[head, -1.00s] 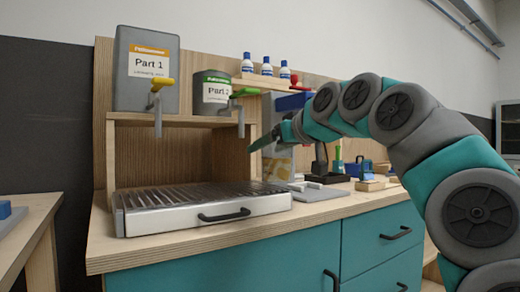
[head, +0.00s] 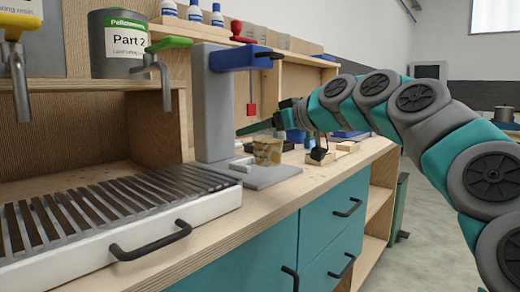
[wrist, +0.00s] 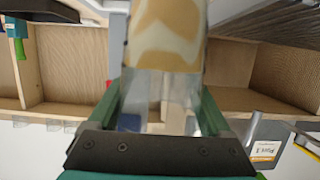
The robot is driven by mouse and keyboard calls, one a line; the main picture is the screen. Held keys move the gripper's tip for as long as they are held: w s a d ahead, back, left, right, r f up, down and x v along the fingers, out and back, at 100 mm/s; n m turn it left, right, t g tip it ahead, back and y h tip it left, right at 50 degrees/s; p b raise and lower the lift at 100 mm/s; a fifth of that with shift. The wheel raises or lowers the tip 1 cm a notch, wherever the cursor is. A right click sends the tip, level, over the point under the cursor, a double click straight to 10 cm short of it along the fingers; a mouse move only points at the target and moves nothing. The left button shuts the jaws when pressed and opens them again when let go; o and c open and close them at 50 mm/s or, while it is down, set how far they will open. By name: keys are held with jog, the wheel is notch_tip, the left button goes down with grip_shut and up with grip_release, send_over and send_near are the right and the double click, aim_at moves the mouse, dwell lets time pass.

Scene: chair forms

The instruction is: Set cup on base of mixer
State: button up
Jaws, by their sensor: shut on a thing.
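The cup (head: 267,151) is translucent with yellow-brown stains. My gripper (head: 256,128) is shut on it; in the wrist view the cup (wrist: 166,38) fills the top middle, between the green fingers. The mixer (head: 212,105) has a grey column, a blue head and a red-tipped stirrer. In the head view the cup shows over the grey mixer base (head: 268,179), below the head. I cannot tell whether its bottom touches the base. My gripper shows in front of the lower part of the stirrer's surroundings.
A slatted grill tray (head: 115,215) with a black handle stands left of the mixer base. Taps and a "Part 2" container (head: 119,43) are on the shelf above. Small wooden blocks (head: 318,157) lie right of the base. Bottles (head: 194,12) stand on a back shelf.

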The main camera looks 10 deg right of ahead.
jog(key=w+f+p, duration=0.1)
jog(key=w+p, duration=0.1)
jog(key=w, duration=1.2)
jog(key=shift+w+a+f+p, duration=0.25)
jog(key=shift+w+a+p, duration=0.05)
jog(key=shift+a+p, duration=0.1)
jog(key=shift+f, duration=0.1)
jog(key=shift+f, duration=1.6)
jog(key=shift+f, duration=0.15)
jog(key=o, duration=0.8)
jog(key=shift+b, duration=0.3)
jog(key=shift+c, duration=0.2)
